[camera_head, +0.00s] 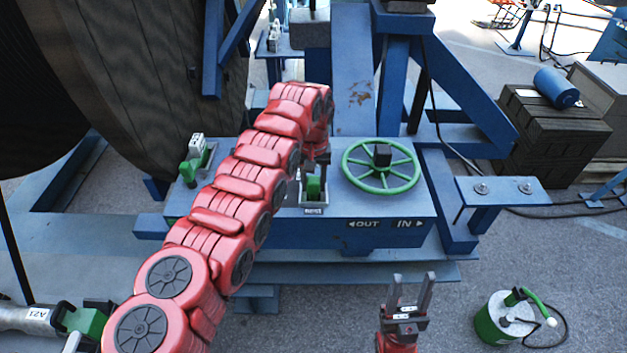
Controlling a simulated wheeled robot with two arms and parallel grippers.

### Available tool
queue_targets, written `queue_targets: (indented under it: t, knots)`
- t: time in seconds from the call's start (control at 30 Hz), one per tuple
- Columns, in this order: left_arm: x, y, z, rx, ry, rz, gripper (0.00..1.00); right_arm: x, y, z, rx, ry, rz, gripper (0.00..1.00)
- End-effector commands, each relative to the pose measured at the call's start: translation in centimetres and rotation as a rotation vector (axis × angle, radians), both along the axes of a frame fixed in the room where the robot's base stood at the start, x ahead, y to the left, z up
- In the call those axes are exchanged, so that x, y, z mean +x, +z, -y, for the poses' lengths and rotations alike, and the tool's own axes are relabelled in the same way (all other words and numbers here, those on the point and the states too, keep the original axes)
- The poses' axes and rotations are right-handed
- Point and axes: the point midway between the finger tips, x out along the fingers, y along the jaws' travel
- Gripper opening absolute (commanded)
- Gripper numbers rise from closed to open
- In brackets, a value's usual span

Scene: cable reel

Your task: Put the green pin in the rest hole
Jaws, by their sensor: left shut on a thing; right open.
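My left arm reaches from the lower left over the blue deck (270,232). Its gripper (316,172) points down and is shut on the green pin (313,187), whose green part shows just under the fingers. The pin stands about upright at a small grey holder with a white label (313,211) in front. The rest hole itself is hidden, so I cannot tell how far in the pin sits. My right gripper (411,283) is open and empty, pointing up in front of the deck.
A green handwheel (381,187) stands right of the holder, close to my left gripper. A green clamp (188,170) is on the deck's left. The big reel (130,90) is behind. A green canister (503,318) stands lower right, and a labelled connector (35,317) lower left.

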Motion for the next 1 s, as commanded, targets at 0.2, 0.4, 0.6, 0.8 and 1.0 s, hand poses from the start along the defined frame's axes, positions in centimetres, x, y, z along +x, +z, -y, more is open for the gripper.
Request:
queue_targets:
  t: [0.2, 0.4, 0.6, 0.8, 1.0]
  knots:
    - [0.04, -0.01, 0.02, 0.000, 0.000, 0.002, 0.00, 0.00, -0.03, 0.00, 0.000, 0.000, 0.000, 0.50]
    - [0.04, -0.03, 0.03, -0.001, 0.000, 0.002, 0.00, 0.01, -0.08, 0.00, 0.000, 0.000, 0.000, 0.50]
    - [0.04, -0.10, 0.05, -0.001, 0.000, 0.003, 0.00, 0.00, -0.46, 0.00, 0.000, 0.000, 0.000, 0.50]
    - [-0.02, -0.07, 0.05, -0.001, 0.000, 0.003, 0.00, 0.00, -0.78, 0.00, 0.000, 0.000, 0.000, 0.50]
    - [-0.05, 0.02, 0.04, -0.001, 0.000, 0.002, 0.00, 0.00, -0.74, 0.00, 0.000, 0.000, 0.000, 0.50]
